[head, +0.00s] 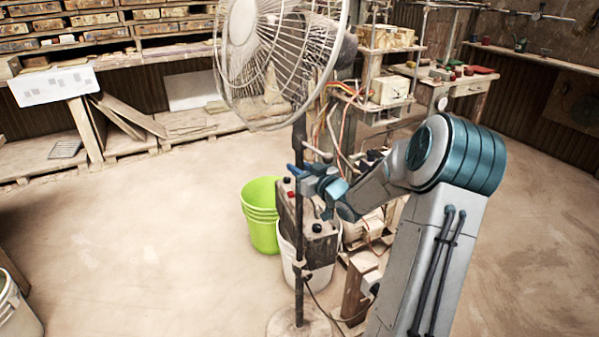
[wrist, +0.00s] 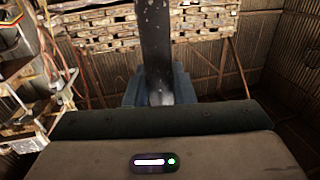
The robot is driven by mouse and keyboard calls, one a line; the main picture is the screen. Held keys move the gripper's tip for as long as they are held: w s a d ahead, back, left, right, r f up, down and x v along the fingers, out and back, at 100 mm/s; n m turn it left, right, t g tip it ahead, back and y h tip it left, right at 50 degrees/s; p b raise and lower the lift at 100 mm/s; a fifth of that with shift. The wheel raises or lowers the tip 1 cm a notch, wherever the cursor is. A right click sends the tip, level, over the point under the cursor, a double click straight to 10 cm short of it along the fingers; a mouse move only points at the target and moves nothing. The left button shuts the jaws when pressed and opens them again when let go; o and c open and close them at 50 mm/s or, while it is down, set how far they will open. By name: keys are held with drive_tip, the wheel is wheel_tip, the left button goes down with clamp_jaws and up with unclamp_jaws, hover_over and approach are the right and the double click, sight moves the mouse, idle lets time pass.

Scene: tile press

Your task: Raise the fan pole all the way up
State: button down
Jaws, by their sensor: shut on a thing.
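The fan (head: 285,55) stands upright on a dark pole (head: 299,240) with a round base (head: 285,323) on the floor. Its caged head is at the top of the head view and is cut off by the upper edge. My gripper (head: 298,172) is at the pole below the fan head and is shut on it. In the wrist view the dark pole (wrist: 155,40) rises between my blue fingers (wrist: 155,88). The exact contact is partly hidden by the gripper body.
A green bucket (head: 262,205) and a white bucket (head: 290,262) stand close behind the pole, by a dark control box (head: 318,230). A cluttered machine stand (head: 385,115) is behind my arm. The floor at left is open.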

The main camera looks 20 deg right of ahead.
drive_tip(key=shift+r, duration=0.4)
drive_tip(key=c, duration=1.3)
unclamp_jaws()
drive_tip(key=shift+f, duration=0.1)
drive_tip(key=p+v, duration=0.1)
drive_tip(key=v, duration=1.3)
drive_tip(key=shift+w, duration=0.1)
